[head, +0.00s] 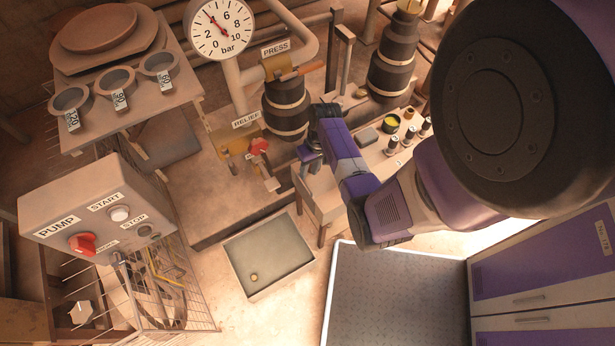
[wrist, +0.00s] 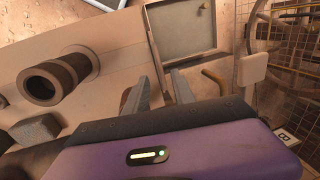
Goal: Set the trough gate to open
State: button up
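My gripper (head: 310,154) is over the left end of a long pale bench or trough (head: 322,208) in the head view. In the wrist view its two grey fingers (wrist: 158,88) stand apart with nothing between them. A curved brass-coloured bar (wrist: 214,80) and a pale flat plate (wrist: 252,68) lie just right of the fingers, apart from them. I cannot tell whether either belongs to the trough gate. No gate label is readable, and the gate's position cannot be made out. My arm hides part of the bench.
A RELIEF valve with a red knob (head: 259,146) stands left of my gripper. A shallow square tray (head: 268,285) lies on the floor below. Dark ringed cylinders (head: 287,105) rise behind. A PUMP control box (head: 95,208) is at left, purple cabinets (head: 540,262) at right.

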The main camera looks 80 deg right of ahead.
aim_at(305, 182)
jog(key=shift+w+a+f, duration=0.15)
jog(key=shift+w+f, duration=0.05)
jog(key=shift+f, duration=0.9)
jog(key=shift+w+a+f, duration=0.15)
jog(key=shift+w+f, duration=0.05)
jog(key=shift+f, duration=0.9)
grip_shut()
